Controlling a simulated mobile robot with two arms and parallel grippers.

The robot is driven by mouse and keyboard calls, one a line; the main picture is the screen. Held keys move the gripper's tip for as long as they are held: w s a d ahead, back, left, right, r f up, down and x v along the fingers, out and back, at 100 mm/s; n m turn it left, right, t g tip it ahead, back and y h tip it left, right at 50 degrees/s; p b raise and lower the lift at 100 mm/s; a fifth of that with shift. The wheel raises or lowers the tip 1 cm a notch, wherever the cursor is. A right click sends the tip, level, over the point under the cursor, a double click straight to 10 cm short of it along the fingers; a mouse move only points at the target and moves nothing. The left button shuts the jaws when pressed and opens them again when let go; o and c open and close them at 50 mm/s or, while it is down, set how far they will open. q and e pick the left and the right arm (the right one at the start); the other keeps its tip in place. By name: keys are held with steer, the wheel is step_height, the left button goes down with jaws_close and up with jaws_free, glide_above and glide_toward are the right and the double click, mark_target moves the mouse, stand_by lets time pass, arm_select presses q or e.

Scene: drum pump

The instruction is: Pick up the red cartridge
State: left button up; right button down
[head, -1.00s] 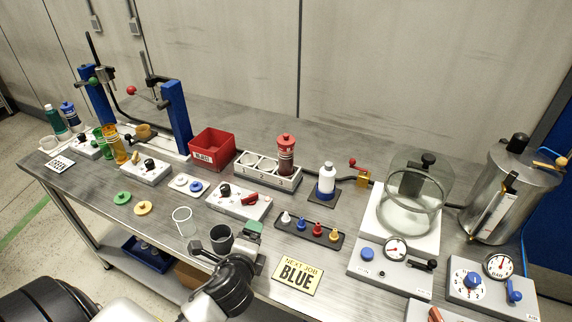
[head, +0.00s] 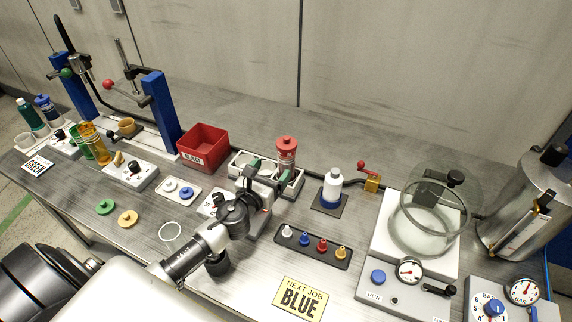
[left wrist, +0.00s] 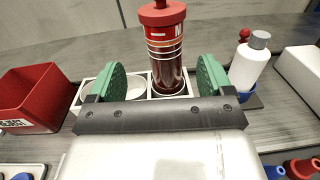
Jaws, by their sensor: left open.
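The red cartridge (head: 286,152) stands upright in the right-hand pocket of a white rack (head: 291,188). It has a red cap and a dark red, see-through body. In the left wrist view the cartridge (left wrist: 166,55) rises beyond and between the two green fingertips. My left gripper (head: 256,172) is open and empty, just left of and in front of the cartridge in the head view. In the left wrist view the left gripper (left wrist: 160,88) shows a gap on both sides of the cartridge. The cartridge's foot is hidden in the rack. My right gripper is not in view.
A red reject bin (head: 203,148) stands left of the rack. A white bottle with a blue band (head: 332,187) stands to its right on a dark pad. A tray of small coloured plugs (head: 313,246) and a yellow "NEXT JOB BLUE" sign (head: 300,299) lie in front.

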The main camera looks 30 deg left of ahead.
mark_target(282, 160)
arm_select(q)
steer(key=shift+w+d+r, duration=0.15)
steer(key=shift+w, duration=1.3)
steer(key=w, duration=0.4)
steer(key=shift+w+d+f, duration=0.1)
steer(key=shift+d+f, duration=0.05)
steer(key=shift+f, duration=0.1)
steer(key=shift+w, duration=0.55)
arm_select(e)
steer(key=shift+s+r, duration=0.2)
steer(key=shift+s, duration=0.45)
arm_select(q)
steer(key=shift+s, duration=0.1)
steer(key=c, duration=1.4)
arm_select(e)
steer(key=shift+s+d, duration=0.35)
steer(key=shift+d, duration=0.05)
